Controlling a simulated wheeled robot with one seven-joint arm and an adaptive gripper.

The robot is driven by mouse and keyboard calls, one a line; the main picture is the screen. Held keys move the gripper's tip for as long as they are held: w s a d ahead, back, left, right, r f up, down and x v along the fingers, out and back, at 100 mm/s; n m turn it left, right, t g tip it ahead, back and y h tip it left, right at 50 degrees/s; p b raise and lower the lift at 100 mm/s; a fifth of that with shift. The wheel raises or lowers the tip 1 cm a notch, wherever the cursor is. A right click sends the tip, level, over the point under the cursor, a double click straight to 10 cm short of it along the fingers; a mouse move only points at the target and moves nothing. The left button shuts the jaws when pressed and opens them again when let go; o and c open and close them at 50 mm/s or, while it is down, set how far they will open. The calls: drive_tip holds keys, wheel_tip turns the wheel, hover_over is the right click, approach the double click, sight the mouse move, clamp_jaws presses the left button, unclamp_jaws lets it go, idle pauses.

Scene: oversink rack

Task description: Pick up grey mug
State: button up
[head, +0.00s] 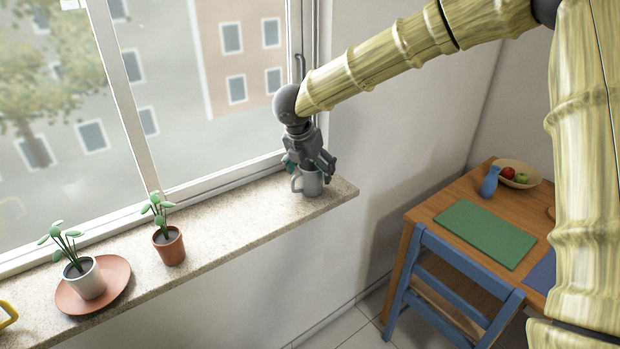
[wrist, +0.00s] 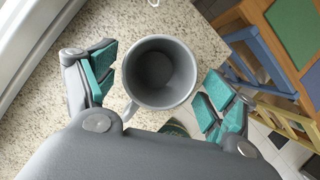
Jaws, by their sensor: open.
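The grey mug (head: 311,184) stands upright on the window sill near its right end, with its handle toward the left in the head view. My gripper (head: 310,168) is above it, pointing down, with its fingers around the mug's upper part. In the wrist view the mug (wrist: 160,73) is seen from above and looks empty. My open gripper (wrist: 160,93) has one teal-padded finger on each side of it, with a gap visible on both sides. The mug's handle shows at its lower left, partly hidden by my gripper's body.
The speckled sill (head: 222,218) runs along the window. A plant in a terracotta pot (head: 169,247) and a white-potted plant (head: 86,279) on a pink saucer (head: 118,271) stand to the left. A yellow mug (head: 6,314) is at the left edge. A wooden table (head: 420,222) stands lower right.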

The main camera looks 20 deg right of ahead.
drive_tip(key=p+x, duration=0.1)
drive_tip(key=x, duration=0.3)
drive_tip(key=shift+w+d+f, duration=0.1)
drive_tip(key=shift+w, duration=0.1)
drive_tip(key=c, duration=1.1)
